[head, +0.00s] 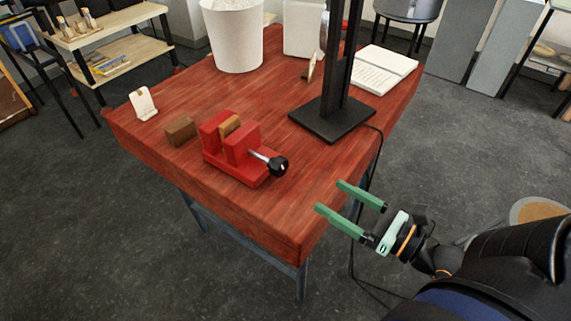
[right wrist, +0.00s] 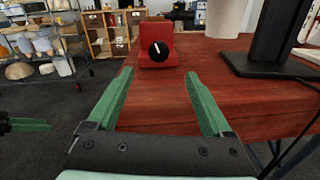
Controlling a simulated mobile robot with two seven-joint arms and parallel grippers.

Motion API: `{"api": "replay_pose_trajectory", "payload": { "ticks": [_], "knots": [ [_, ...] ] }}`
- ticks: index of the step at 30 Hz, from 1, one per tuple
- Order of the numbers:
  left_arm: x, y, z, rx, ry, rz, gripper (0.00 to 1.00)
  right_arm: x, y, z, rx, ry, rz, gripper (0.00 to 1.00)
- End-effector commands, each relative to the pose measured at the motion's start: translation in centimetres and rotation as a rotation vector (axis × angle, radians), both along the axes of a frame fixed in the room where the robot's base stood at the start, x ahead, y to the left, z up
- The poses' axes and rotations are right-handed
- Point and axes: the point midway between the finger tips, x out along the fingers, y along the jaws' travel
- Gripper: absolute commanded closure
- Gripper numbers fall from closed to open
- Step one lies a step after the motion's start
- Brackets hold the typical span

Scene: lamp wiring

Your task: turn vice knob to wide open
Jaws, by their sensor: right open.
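The red vice (head: 240,153) stands on the red wooden table, with a tan block (head: 229,126) between its jaws. Its black knob (head: 277,166) sits at the end of a metal shaft on the right side. In the right wrist view the knob (right wrist: 158,51) faces me with a white line on it, in front of the red vice (right wrist: 149,32). My right gripper (head: 329,195) is open and empty, off the table's right edge and apart from the knob. Its green fingers (right wrist: 157,75) point toward the vice. A green finger, apparently my left gripper's (right wrist: 27,125), shows at the left edge there.
The table (head: 290,215) has bare wood between knob and edge. A brown block (head: 180,130) and a small white stand (head: 143,103) lie left of the vice. A black lamp stand (head: 331,118), white shade (head: 235,35) and open book (head: 372,72) are behind. A cable hangs over the right edge.

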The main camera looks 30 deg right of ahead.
Motion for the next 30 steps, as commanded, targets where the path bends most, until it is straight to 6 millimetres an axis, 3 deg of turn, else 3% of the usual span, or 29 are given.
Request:
{"api": "replay_pose_trajectory", "payload": {
  "ticks": [13,16,30],
  "knots": [
    [-1.4,0.0,-4.6,0.005,0.038,-0.005,0.5,2.3,1.0,-0.5,-0.001,-0.001,0.007,0.16],
    [-1.1,-0.1,-3.3,0.002,0.028,-0.005,0.5,3.2,1.0,0.1,-0.001,-0.003,-0.003,0.16],
    [-0.9,0.0,-2.2,0.002,0.023,-0.005,0.5,6.9,2.3,0.3,-0.001,-0.003,0.0,0.16]
  ]
}}
